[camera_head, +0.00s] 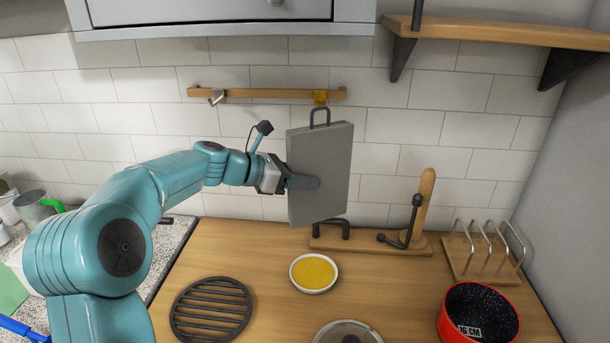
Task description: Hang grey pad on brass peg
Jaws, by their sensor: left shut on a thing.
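The grey pad (328,155) is a flat upright slab with a dark wire loop (320,111) at its top. My left gripper (303,182) is shut on the pad's left side and holds it in front of the tiled wall, above the counter. The brass peg (320,97) is on the right part of a wooden rail (265,93). The loop shows just below and over the lower part of the peg. I cannot tell whether the loop is around the peg or in front of it. My right gripper is out of view.
A silver hook (216,97) is on the rail's left part. Below stand a wooden stand with dark pegs (425,205), a yellow-filled dish (314,273), a slatted trivet (211,310), a red pot (478,315) and a toast rack (485,255). A shelf (500,33) juts out at upper right.

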